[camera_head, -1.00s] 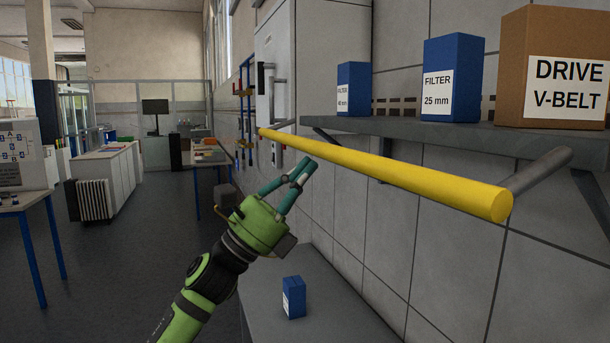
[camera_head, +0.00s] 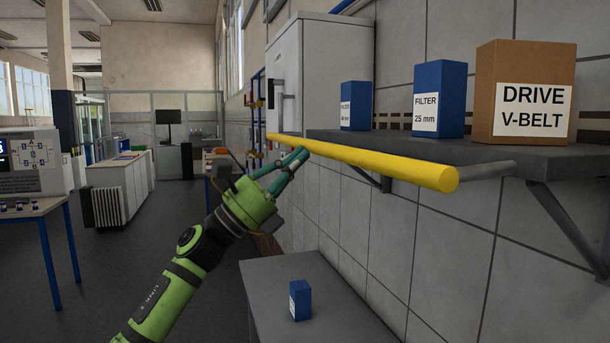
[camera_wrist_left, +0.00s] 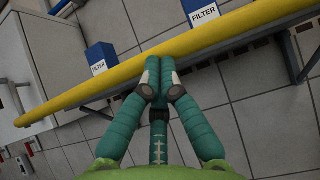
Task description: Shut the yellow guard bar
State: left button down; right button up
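The yellow guard bar (camera_head: 375,163) is a long round bar running along the front of the wall shelf, its near end facing me at the right. A grey arm (camera_head: 487,170) meets it near that end. The bar also crosses the left wrist view (camera_wrist_left: 105,74) diagonally. My left gripper (camera_head: 302,154) is at the bar's far half, on its aisle side. Its teal fingers are together with nothing between them; in the left wrist view the fingertips (camera_wrist_left: 160,62) overlap the bar's lower edge. Whether they touch it is unclear. My right gripper is not in view.
The grey shelf (camera_head: 510,150) holds two blue filter boxes (camera_head: 440,98) and a brown drive-belt carton (camera_head: 524,92). Below the bar, a small blue box (camera_head: 300,300) stands on a grey bench (camera_head: 270,285). A grey cabinet (camera_head: 320,75) is beyond. The aisle at left is open.

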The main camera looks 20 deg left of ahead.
pick_arm(q)
notch_tip(320, 180, up, 3)
jog(key=shift+s, duration=0.1)
notch_tip(320, 180, up, 8)
jog(key=p, duration=0.4)
send_over(295, 143)
jog(key=s+d, duration=0.4)
jog(key=shift+w+a, duration=0.1)
jog(key=p, duration=0.1)
jog(key=d+r+g+y+p, duration=0.1)
jog(key=p, duration=0.1)
jog(key=shift+w+r, duration=0.25)
jog(key=shift+w, duration=0.05)
jog(key=shift+w+f+y, duration=0.15)
jog(key=shift+f+y, duration=0.25)
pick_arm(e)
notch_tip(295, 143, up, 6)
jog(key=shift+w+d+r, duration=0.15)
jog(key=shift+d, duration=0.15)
pick_arm(q)
jog(key=shift+d, duration=0.1)
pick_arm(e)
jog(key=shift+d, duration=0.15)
